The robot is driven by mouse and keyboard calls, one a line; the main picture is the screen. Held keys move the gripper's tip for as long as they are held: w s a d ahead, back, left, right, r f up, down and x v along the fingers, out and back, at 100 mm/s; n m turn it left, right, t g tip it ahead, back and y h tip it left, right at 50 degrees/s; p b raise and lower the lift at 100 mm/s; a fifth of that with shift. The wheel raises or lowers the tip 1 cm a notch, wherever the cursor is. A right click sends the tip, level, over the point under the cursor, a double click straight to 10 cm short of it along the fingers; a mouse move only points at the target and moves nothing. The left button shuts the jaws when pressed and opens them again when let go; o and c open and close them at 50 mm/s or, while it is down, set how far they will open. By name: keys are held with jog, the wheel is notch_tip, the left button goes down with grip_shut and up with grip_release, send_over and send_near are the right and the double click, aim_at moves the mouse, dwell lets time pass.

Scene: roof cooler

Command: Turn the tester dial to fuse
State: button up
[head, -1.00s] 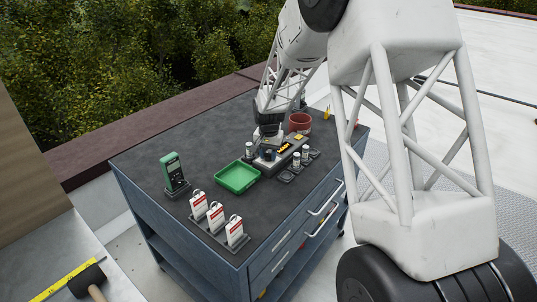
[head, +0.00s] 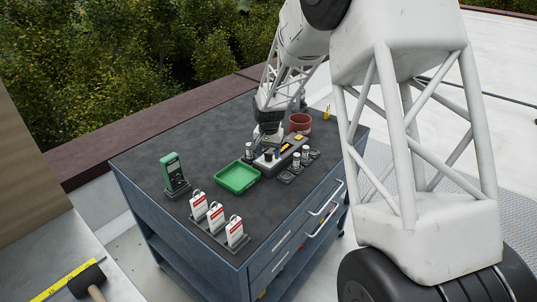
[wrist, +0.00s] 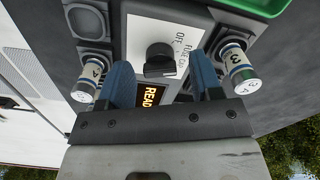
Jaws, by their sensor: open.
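The grey tester (head: 284,153) stands on the blue workbench, with a lit display (wrist: 152,95) reading "READ" as far as it shows. Its black dial (wrist: 159,55) sits on a white panel with OFF and what looks like FUSE and CAP lettering. I cannot tell surely which mark the dial points to. My gripper (wrist: 162,68) is open, with one blue finger on each side of the dial in the wrist view. Gaps show between fingers and dial, so it is not gripped. In the head view my gripper (head: 268,141) is low over the tester.
Labelled cylinders stand beside the tester, one (wrist: 90,77) left and one (wrist: 238,65) right in the wrist view. A green tray (head: 237,178), red bowl (head: 300,123), green meter (head: 173,171) and several white tags (head: 216,214) share the workbench (head: 140,155).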

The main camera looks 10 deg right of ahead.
aim_at(269, 154)
jog(key=shift+r, duration=3.45)
jog(key=shift+s+d+r, duration=0.1)
jog(key=shift+s+r, duration=0.05)
jog(key=shift+s, duration=0.05)
jog(key=s+d+r+n, duration=0.1)
jog(key=s+d+r, duration=0.1)
jog(key=s+r, duration=0.45)
jog(key=s+d+r+t, duration=0.1)
jog(key=s+d+r, duration=0.15)
jog(key=s, duration=0.65)
jog(key=s+d+r+n, duration=0.1)
jog(key=s+r, duration=0.4)
jog(key=s, duration=0.3)
jog(key=s+d+n+t, duration=0.1)
jog(key=s+d+n, duration=0.1)
jog(key=s, duration=2.3)
jog(key=shift+d+f+t, duration=0.3)
jog(key=shift+d+f, duration=0.1)
jog(key=shift+d, duration=0.1)
